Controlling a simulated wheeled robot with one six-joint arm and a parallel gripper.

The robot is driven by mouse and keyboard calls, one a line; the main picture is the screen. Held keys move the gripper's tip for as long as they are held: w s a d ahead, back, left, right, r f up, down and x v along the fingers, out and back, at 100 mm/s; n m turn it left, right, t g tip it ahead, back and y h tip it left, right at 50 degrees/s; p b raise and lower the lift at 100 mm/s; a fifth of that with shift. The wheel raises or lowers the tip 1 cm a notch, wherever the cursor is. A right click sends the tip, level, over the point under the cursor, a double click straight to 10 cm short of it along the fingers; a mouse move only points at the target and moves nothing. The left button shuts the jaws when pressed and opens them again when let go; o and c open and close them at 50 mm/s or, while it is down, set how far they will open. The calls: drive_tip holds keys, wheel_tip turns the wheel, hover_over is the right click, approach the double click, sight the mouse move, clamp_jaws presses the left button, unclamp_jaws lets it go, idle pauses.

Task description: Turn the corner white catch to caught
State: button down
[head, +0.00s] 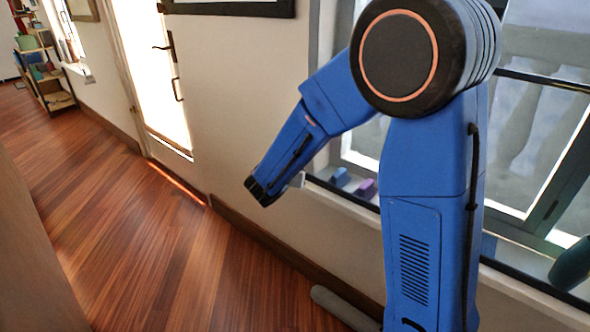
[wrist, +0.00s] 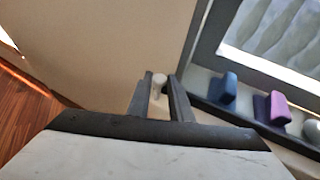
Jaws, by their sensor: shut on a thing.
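The white catch (wrist: 159,80) shows in the wrist view as a small pale knob with a short stem, against the cream wall left of the window. My gripper (wrist: 159,98) has its two dark fingers on either side of it and is shut on it. The fingers hide its lower part, and I cannot tell which way the catch is turned. In the head view the end of my arm is beside the wall left of the window; the catch cannot be made out there.
A blue block (wrist: 224,88) and a purple block (wrist: 270,107) stand on the window sill right of my gripper. The window frame (wrist: 208,45) is close by on the right. A bright door (head: 150,75) is further left.

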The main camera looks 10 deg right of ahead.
drive_tip(key=shift+w+a, duration=0.1)
drive_tip(key=shift+w+a+m+g+h, duration=0.2)
drive_tip(key=shift+w+m+g+h, duration=0.5)
drive_tip(key=shift+m+g, duration=1.55)
drive_tip(key=shift+w+a+m+g+h, duration=0.2)
drive_tip(key=shift+m+g+h, duration=1.05)
drive_tip(key=shift+m+g, duration=0.95)
drive_tip(key=shift+w+a+m+g+h, duration=0.15)
drive_tip(key=shift+w+m+g+h, duration=0.55)
drive_tip(key=shift+m+g, duration=1.5)
drive_tip(key=shift+s+g+h, duration=0.2)
drive_tip(key=shift+g+h, duration=0.05)
drive_tip(key=c, duration=1.6)
unclamp_jaws()
drive_tip(key=shift+c, duration=0.2)
